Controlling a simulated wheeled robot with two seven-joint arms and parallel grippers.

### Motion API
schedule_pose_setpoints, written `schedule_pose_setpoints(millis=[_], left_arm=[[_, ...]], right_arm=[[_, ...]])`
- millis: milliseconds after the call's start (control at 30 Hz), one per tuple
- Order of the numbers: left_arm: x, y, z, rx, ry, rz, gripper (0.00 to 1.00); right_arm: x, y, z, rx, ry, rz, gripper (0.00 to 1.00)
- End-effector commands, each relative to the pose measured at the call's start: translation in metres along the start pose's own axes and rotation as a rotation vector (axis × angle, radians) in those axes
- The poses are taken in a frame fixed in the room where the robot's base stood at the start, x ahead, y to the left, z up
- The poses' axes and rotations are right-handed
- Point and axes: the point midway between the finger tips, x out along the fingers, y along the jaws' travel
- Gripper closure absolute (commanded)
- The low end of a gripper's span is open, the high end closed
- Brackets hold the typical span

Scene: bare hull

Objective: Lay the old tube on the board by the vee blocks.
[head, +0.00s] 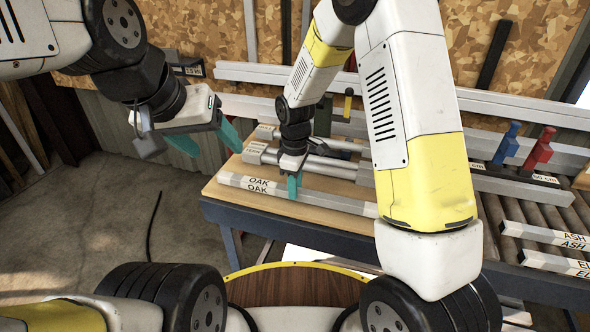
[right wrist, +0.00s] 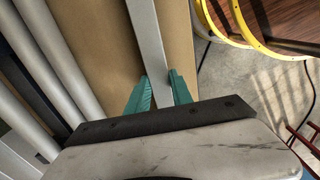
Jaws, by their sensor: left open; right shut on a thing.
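My right gripper (head: 293,188) is shut on a grey square bar marked OAK (head: 330,200). In the right wrist view the bar (right wrist: 149,40) runs between the two teal fingers (right wrist: 159,90). The bar is along the front edge of the tan board (head: 213,187); I cannot tell if it touches it. Behind it, grey round tubes (head: 332,167) lie side by side, with labelled blocks (head: 256,152) at their left ends. I cannot tell which tube is the old one, or surely which blocks are the vee blocks. My left gripper (head: 207,142) is open and empty, left of the board.
Rollers (head: 497,215) run right of the board, with bars marked ASH (head: 550,236) across them. A blue (head: 507,144) and a red (head: 538,149) upright piece stand behind. Long grey rails (head: 520,108) run along the back. Concrete floor is open at left.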

Motion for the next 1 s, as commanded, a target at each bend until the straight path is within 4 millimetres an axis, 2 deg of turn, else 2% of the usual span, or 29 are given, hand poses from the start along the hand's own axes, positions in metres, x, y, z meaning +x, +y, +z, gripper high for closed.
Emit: schedule_pose_setpoints(millis=[167,200,300,667,767,1000], left_arm=[[0.0,0.0,0.0,0.0,0.0,0.0,0.35],[0.0,0.0,0.0,0.0,0.0,0.0,0.35],[0.0,0.0,0.0,0.0,0.0,0.0,0.35],[0.0,0.0,0.0,0.0,0.0,0.0,0.35],[0.0,0.0,0.0,0.0,0.0,0.0,0.35],[0.0,0.0,0.0,0.0,0.0,0.0,0.35]], right_arm=[[0.0,0.0,0.0,0.0,0.0,0.0,1.0],[0.0,0.0,0.0,0.0,0.0,0.0,0.67],[0.0,0.0,0.0,0.0,0.0,0.0,0.48],[-0.004,0.0,0.0,0.0,0.0,0.0,0.48],[-0.016,0.001,-0.001,0.0,0.003,0.002,0.48],[-0.057,0.001,0.0,0.001,0.003,0.003,0.48]])
